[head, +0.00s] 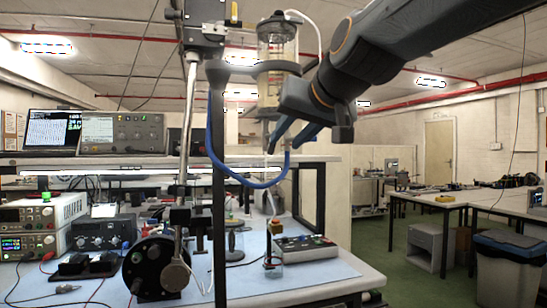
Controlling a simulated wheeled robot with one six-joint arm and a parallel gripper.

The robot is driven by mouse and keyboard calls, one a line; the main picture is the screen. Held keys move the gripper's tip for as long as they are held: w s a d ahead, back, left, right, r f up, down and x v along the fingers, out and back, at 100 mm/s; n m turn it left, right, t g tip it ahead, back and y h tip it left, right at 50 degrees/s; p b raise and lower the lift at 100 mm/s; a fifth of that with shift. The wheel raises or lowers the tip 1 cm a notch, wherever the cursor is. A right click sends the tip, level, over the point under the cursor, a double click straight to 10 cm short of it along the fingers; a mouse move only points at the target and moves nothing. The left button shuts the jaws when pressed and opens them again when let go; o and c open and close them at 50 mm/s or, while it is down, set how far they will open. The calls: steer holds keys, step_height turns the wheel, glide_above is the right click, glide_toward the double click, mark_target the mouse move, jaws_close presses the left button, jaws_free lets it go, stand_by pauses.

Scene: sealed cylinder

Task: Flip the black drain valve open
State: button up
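A clear sealed cylinder (278,45) with dark end caps and yellowish contents hangs upright from a clamp at top centre. A narrow outlet shows below its lower cap, just left of my gripper. I cannot pick out the black drain valve clearly there; it is small and may be partly hidden by my gripper. My gripper (281,149) comes in from the upper right, its two dark blue fingers pointing down and left, close beside the outlet. The fingers are apart with a gap between the tips, and I see nothing held. Whether a finger touches the valve I cannot tell.
A blue hose (245,183) loops below the cylinder. A dark upright post (218,220) and a metal rod stand left of it.

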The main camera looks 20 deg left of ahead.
steer(key=x, duration=0.5)
steer(key=a+r+p+x, duration=0.1)
steer(key=x, duration=0.1)
steer(key=shift+w+a, duration=0.1)
steer(key=shift+a, duration=0.05)
jaws_close()
